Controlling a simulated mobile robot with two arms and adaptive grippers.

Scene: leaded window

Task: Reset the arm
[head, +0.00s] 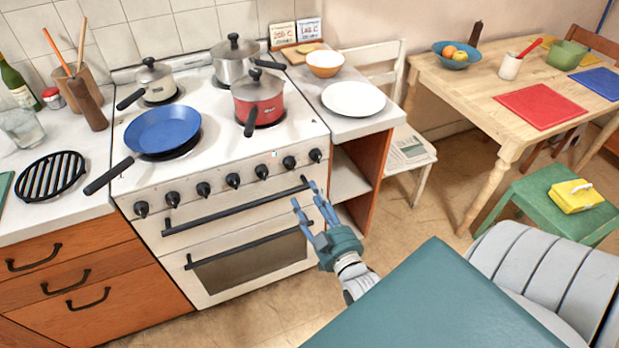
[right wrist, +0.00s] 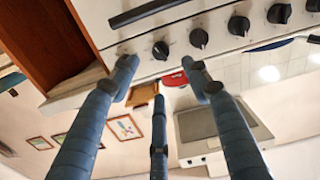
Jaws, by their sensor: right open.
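My right gripper (head: 309,203) is in front of the white stove, near the right end of its oven handles. Its blue fingers are spread and empty, pointing up toward the stove front. In the right wrist view the gripper (right wrist: 160,78) shows three blue fingers apart with nothing between them. The stove's black knobs (right wrist: 198,38) and a black handle (right wrist: 150,12) show beyond the fingertips there. I cannot tell whether any finger touches the stove. My left gripper is not in view.
The stove (head: 225,180) carries a blue frying pan (head: 162,130), a red pot (head: 258,92) and other pots, with handles over its edge. A counter with a white plate (head: 353,98) stands right. A wooden table (head: 455,85) and green stool (head: 540,205) stand farther right.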

